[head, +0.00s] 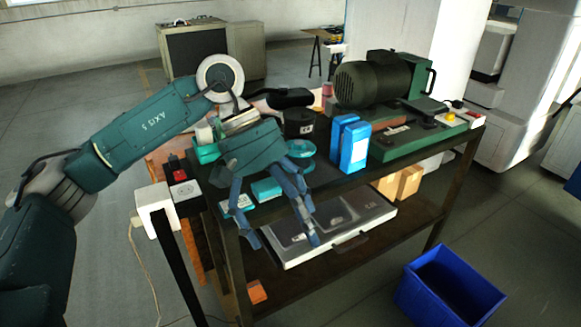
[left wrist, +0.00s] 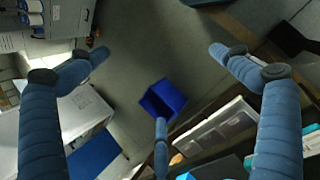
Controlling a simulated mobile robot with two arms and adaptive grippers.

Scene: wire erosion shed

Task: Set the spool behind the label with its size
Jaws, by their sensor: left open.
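My left gripper (head: 283,228) is open and empty, its blue fingers spread and pointing down at the front edge of the dark workbench (head: 345,190). In the left wrist view its fingers (left wrist: 158,78) are wide apart with nothing between them. A teal round piece (head: 301,148), possibly a spool, lies on the bench just behind the gripper. A small pink spool-like piece (head: 327,89) stands at the back. A white-faced teal piece (head: 238,204), perhaps a label, sits at the front left edge. No size can be read. My right gripper is out of view.
Blue boxes (head: 354,146) stand mid-bench, beside a green machine with a dark motor (head: 372,84). A black cylinder (head: 298,123) stands behind the gripper. A grey case (head: 335,232) lies on the lower shelf. A blue bin (head: 450,287) stands on the floor at right.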

